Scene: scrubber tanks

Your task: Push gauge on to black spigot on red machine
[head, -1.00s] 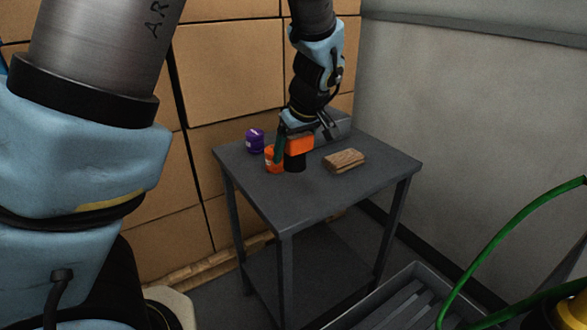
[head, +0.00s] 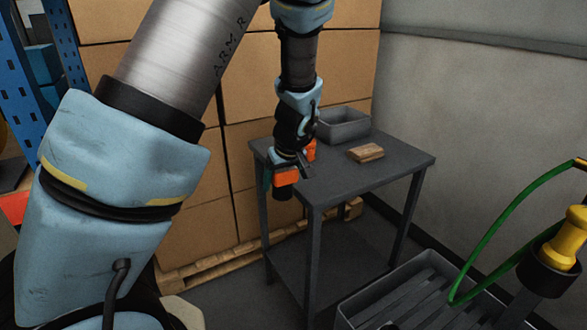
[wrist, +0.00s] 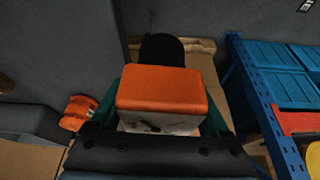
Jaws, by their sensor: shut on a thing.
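The gauge (head: 287,177) has an orange body and a black round end (head: 283,194) that points down in the head view. My gripper (head: 286,168) is shut on it, at the near left edge of the grey table. In the wrist view the gauge (wrist: 162,88) sits between my green fingers, its white face with a dark needle partly showing and its black end beyond. No red machine or black spigot can be made out. Only a red patch (head: 14,207) shows at the far left, and I cannot tell what it belongs to.
The grey table (head: 340,180) holds an orange can (head: 310,150), a grey bin (head: 343,125) and a wooden block (head: 365,152). Cardboard boxes (head: 160,80) stand behind. A blue rack (head: 37,70) is at left. A yellow-handled tool (head: 570,238) and green hose (head: 500,225) are at right.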

